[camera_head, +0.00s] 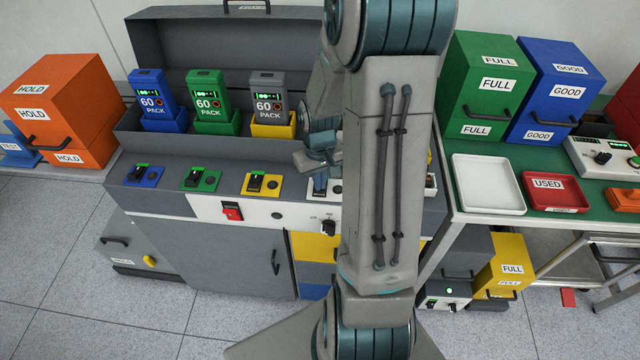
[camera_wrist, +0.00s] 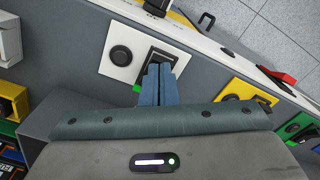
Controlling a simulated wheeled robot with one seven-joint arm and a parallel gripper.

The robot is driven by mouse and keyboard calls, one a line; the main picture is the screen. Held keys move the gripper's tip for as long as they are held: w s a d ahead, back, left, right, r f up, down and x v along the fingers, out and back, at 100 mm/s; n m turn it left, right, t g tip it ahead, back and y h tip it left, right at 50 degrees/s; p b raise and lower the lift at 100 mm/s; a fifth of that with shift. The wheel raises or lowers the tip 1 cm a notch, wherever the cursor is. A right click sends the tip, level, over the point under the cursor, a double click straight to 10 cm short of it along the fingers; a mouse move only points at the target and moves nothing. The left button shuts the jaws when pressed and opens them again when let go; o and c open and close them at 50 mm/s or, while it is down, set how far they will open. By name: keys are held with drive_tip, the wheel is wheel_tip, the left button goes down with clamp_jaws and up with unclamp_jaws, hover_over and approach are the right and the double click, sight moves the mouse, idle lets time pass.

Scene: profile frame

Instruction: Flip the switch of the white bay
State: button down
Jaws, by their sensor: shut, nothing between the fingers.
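The white bay's switch plate (camera_head: 337,188) is at the right of the console's row of switches, partly hidden by my arm in the head view. In the wrist view the white plate (camera_wrist: 114,72) carries a round black button (camera_wrist: 121,54) and a black switch (camera_wrist: 163,57). A bit of green shows at the switch's near end. My gripper (camera_wrist: 158,72) is shut and empty, its fingertips over the switch and covering part of it. I cannot tell whether they touch it. In the head view my gripper (camera_head: 320,186) points down at the plate.
The blue (camera_head: 143,176), green (camera_head: 201,179) and yellow (camera_head: 261,184) plates run to the left, each with its own switch. Packs stand in coloured holders behind them. A red switch (camera_head: 231,211) is on the console's front. A green-topped bench (camera_head: 545,190) with trays stands right.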

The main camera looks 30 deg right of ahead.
drive_tip(key=shift+f, duration=0.3)
drive_tip(key=shift+r, duration=0.2)
wheel_tip(320, 180, up, 7)
drive_tip(key=p, duration=0.5)
drive_tip(key=shift+f, duration=0.1)
drive_tip(key=shift+f, duration=0.1)
idle(0.5)
